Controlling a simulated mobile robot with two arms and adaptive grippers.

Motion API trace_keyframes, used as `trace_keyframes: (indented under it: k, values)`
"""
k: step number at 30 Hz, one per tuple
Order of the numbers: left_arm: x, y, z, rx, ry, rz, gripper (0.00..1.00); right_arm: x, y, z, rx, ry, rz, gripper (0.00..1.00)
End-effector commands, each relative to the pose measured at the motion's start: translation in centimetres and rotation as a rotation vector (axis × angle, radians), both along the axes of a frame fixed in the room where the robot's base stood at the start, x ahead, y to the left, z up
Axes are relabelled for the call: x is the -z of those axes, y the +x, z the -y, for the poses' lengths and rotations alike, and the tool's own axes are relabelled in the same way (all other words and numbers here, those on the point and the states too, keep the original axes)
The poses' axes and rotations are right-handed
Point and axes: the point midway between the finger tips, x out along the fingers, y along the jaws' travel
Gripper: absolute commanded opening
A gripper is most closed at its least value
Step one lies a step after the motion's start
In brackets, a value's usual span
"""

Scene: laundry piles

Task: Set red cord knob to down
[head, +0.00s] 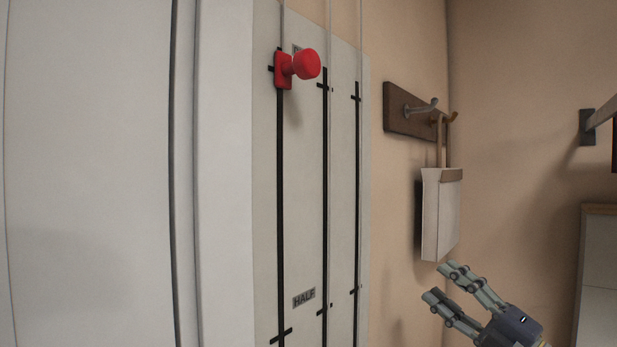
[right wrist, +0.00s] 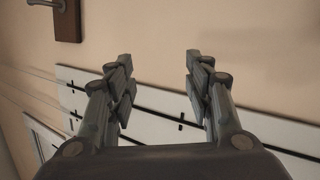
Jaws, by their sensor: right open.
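The red cord knob (head: 305,65) sits near the top of the leftmost black slot on a white wall panel (head: 304,200). It is beside the upper cross mark, and a label behind it is mostly hidden. A HALF label (head: 304,297) shows lower on the panel, near a lower cross mark. My right gripper (head: 439,281) is open and empty at the lower right, apart from the knob and below it. In the right wrist view, the open fingers (right wrist: 158,75) have the panel (right wrist: 150,110) behind them. The knob is not visible there. My left gripper is not in view.
A wooden hook rail (head: 398,110) with a hanging white bag (head: 440,215) is on the wall right of the panel. A white door or cabinet face (head: 85,170) fills the left. A shelf bracket (head: 586,127) and a low cabinet (head: 598,270) are at the far right.

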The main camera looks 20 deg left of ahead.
Motion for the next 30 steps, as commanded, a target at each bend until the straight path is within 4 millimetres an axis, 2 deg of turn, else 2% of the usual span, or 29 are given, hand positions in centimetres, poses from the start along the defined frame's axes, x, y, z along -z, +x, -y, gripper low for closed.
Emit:
trace_keyframes:
  k: [1, 3, 6, 10, 12, 15, 18, 21, 26, 30]
  values:
    - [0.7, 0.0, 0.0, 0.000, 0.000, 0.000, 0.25, -4.3, -2.5, -1.3, -0.029, -0.075, 0.128, 0.48]
    - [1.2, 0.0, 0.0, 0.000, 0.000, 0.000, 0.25, -8.8, -6.1, -3.1, -0.058, -0.182, 0.285, 0.48]
    - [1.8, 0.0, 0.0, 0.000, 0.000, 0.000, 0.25, -13.7, -11.4, -5.2, -0.074, -0.345, 0.496, 0.48]
    - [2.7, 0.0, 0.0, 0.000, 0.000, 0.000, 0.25, -18.0, -18.2, -7.2, -0.049, -0.567, 0.753, 0.48]
    - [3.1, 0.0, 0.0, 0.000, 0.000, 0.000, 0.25, -19.5, -21.3, -7.8, -0.016, -0.680, 0.871, 0.48]
    - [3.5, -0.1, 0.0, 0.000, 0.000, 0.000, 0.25, -20.9, -24.8, -8.3, 0.047, -0.818, 1.006, 0.48]
    - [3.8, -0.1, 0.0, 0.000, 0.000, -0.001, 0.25, -21.7, -27.0, -8.4, 0.104, -0.915, 1.094, 0.48]
    - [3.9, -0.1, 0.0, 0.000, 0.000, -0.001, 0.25, -22.2, -28.2, -8.3, 0.145, -0.972, 1.142, 0.48]
    - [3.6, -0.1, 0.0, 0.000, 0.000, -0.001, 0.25, -22.6, -28.5, -9.0, 0.162, -0.995, 1.161, 0.48]
    - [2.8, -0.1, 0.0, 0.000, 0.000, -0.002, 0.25, -22.7, -27.8, -11.0, 0.157, -0.992, 1.161, 0.48]
